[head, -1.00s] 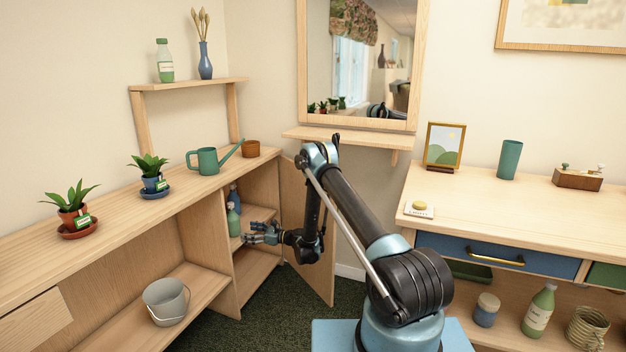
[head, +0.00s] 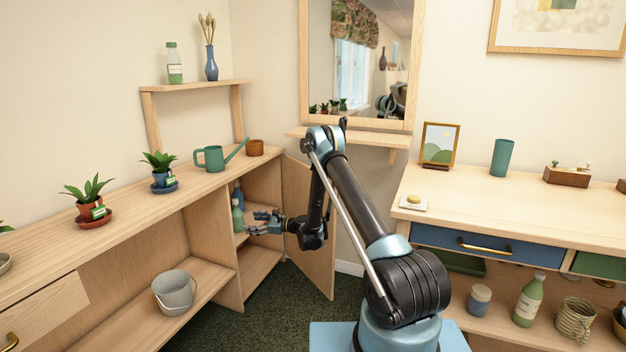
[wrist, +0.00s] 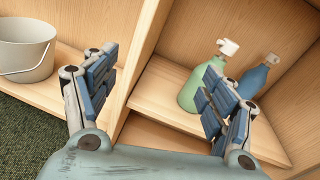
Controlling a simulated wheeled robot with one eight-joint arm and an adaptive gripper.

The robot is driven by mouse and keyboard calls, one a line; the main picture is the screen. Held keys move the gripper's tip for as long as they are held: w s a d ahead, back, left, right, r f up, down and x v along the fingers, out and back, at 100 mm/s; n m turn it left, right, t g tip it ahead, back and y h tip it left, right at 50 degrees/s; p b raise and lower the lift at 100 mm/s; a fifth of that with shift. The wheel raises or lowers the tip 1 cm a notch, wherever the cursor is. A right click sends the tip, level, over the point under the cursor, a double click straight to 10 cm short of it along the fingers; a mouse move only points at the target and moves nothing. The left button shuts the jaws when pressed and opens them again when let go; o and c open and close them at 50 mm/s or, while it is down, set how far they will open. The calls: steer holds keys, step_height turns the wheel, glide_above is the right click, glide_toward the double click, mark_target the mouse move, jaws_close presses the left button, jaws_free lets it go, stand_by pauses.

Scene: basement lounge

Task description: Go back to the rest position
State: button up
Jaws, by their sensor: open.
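My gripper (head: 264,222) is in front of the open cabinet compartment, its fingers pointing left toward the shelf. In the wrist view my gripper (wrist: 160,105) is open, with its two fingers wide apart and nothing between them. A green spray bottle (wrist: 196,88) with a white head stands upright on the cabinet shelf (wrist: 165,95), partly behind the right finger. A blue spray bottle (wrist: 254,78) stands behind it to the right. In the head view the green bottle (head: 237,215) shows just left of my gripper.
The open cabinet door (head: 312,245) stands right behind my wrist. A grey bucket (head: 173,293) sits on the lower shelf to the left. The right desk (head: 520,210) has a blue drawer (head: 470,246). Dark green carpet (head: 270,318) lies clear between the furniture.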

steer(key=s+d+r+n+h, duration=0.25)
steer(key=d+r, duration=0.25)
steer(key=r, duration=0.4)
steer(key=s+d+r+n+h, duration=0.1)
steer(key=d+r+n, duration=0.3)
steer(key=r, duration=0.4)
steer(key=s+d+r+n+h, duration=0.4)
steer(key=s+d+r, duration=0.6)
steer(key=s+d, duration=0.2)
steer(key=s+d+n+g+h, duration=0.1)
steer(key=s+d+n+h, duration=0.1)
steer(key=s+d, duration=0.6)
steer(key=s+d+n+h, duration=0.25)
steer(key=s+d, duration=0.35)
steer(key=s, duration=0.5)
steer(key=s+d+f+n+h, duration=0.2)
steer(key=s+d, duration=0.4)
steer(key=s, duration=0.3)
steer(key=s+d+f+n+g+h, duration=0.1)
steer(key=s+d+f, duration=0.3)
steer(key=s, duration=0.5)
steer(key=shift+s+d+f+n+h, duration=0.2)
steer(key=shift+d+f+n+h, duration=0.2)
steer(key=shift+d+n+h, duration=0.4)
